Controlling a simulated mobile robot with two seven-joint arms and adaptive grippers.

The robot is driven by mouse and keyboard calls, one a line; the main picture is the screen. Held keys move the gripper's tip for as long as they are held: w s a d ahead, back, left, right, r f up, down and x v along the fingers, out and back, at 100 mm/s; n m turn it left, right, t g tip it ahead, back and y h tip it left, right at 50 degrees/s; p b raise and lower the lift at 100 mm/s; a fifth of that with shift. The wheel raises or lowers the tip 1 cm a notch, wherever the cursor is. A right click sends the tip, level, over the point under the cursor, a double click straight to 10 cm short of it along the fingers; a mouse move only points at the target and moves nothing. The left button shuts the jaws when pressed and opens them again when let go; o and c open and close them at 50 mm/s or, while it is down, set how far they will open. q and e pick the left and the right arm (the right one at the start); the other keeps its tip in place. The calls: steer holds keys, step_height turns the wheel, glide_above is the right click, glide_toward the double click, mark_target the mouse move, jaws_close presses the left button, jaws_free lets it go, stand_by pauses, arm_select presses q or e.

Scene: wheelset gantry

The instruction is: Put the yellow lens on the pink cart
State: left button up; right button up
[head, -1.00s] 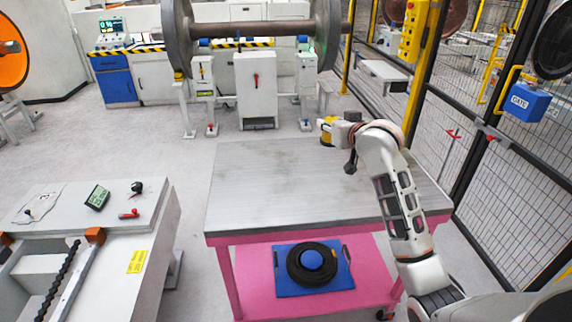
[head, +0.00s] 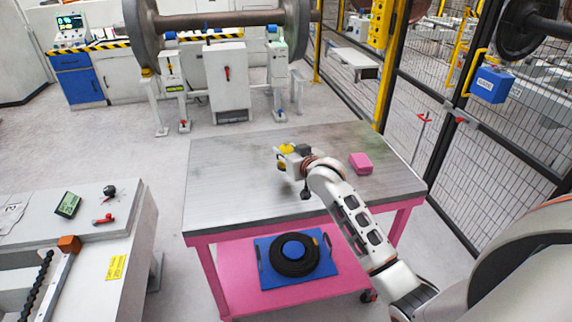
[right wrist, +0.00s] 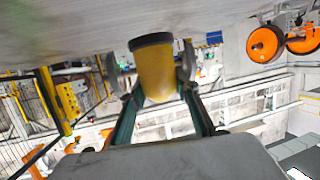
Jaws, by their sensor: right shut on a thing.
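The pink cart (head: 200,240) has a grey metal top and a pink lower shelf. My right gripper (head: 280,151) is over the middle of its top, shut on the yellow lens (head: 288,148). In the right wrist view the lens (right wrist: 156,72) is a yellow cylinder with a black rim, between the two fingers of the gripper (right wrist: 160,88). Its rim is close to the grey top (right wrist: 80,30); I cannot tell whether they touch. My left gripper is not in view.
A pink block (head: 361,163) lies on the cart top to the right of my gripper. A black ring on a blue tray (head: 268,272) sits on the lower shelf. A grey bench (head: 120,235) stands at left, a mesh fence (head: 465,175) at right. The cart top's left part is clear.

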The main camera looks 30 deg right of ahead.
steer(key=shift+f, duration=2.6)
steer(key=o, duration=1.1)
steer(key=shift+f, duration=0.15)
steer(key=shift+o, duration=0.2)
steer(key=shift+r, duration=0.2)
steer(key=v, duration=1.2)
